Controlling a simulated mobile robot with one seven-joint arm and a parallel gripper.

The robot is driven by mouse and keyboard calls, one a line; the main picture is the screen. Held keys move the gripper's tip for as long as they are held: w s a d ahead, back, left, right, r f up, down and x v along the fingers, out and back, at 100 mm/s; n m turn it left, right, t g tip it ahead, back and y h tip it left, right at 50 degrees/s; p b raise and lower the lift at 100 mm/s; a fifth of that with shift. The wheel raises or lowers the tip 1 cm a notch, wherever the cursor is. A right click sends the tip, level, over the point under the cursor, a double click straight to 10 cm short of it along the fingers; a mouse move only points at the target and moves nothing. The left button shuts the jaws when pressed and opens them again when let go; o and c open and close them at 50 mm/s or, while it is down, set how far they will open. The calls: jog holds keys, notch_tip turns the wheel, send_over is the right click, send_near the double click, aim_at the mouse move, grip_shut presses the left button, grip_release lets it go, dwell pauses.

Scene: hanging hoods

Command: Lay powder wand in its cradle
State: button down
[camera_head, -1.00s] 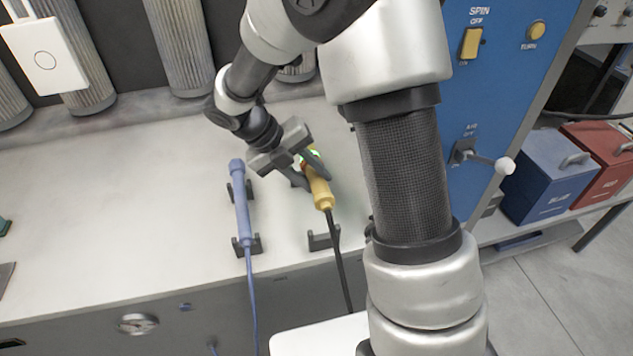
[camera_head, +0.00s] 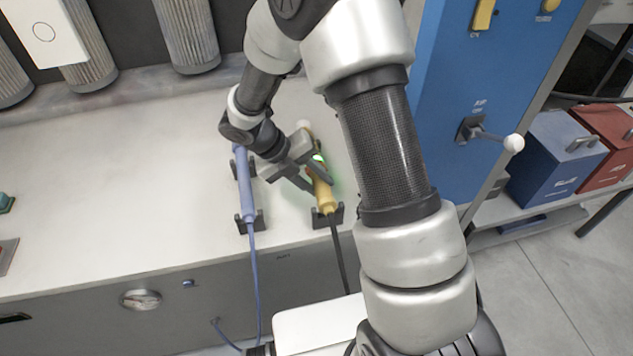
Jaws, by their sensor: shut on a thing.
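The yellow wand (camera_head: 325,198) with a black cable is between the fingers of my gripper (camera_head: 317,180), which is shut on it. The wand points away from the front edge of the bench. Its lower end is at the front bracket of a dark cradle (camera_head: 317,221); I cannot tell whether it rests in it or is just above. A green glow shows by the fingers. My gripper and wrist hide part of the wand and the rear of the cradle. Which wand is the powder wand is not marked.
A blue wand (camera_head: 244,190) lies in a similar cradle just to the left, close to my wrist. A blue cabinet (camera_head: 437,110) with a white-knobbed lever (camera_head: 513,143) stands to the right.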

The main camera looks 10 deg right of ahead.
jog(key=shift+w+f, duration=0.1)
jog(key=c, duration=1.3)
grip_release()
jog(key=shift+c, duration=0.2)
jog(key=shift+f, duration=0.1)
